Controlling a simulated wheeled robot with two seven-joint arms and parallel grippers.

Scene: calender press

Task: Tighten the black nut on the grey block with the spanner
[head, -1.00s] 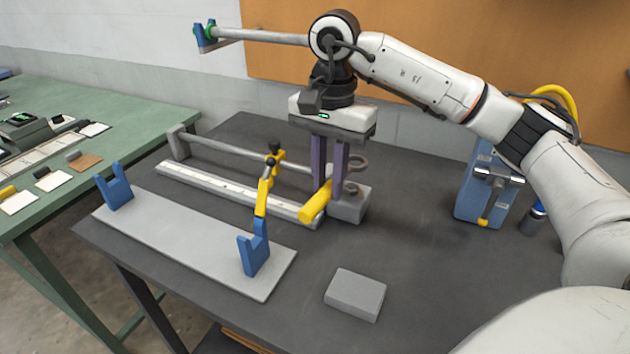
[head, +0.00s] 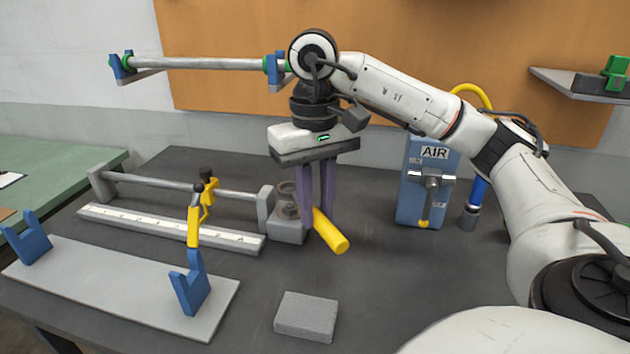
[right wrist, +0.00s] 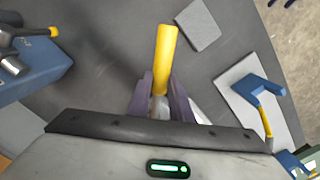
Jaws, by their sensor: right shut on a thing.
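My right gripper (head: 318,212) is shut on the spanner, whose yellow handle (head: 332,232) points toward the front right. Its grey ring end (head: 287,189) shows left of my fingers, above the dark nut (head: 288,209) on the grey block (head: 289,231). The ring looks raised above the nut, not around it. The right wrist view shows the yellow handle (right wrist: 165,55) between my purple fingers; the nut and ring are hidden there. My left gripper is not in view.
A rail (head: 160,226) and a bar with a yellow clamp (head: 195,215) lie left of the block. A pale plate (head: 110,285) carries blue cradles. A loose grey slab (head: 306,316) is in front. A blue AIR unit (head: 415,200) stands right. The table's right-hand middle is clear.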

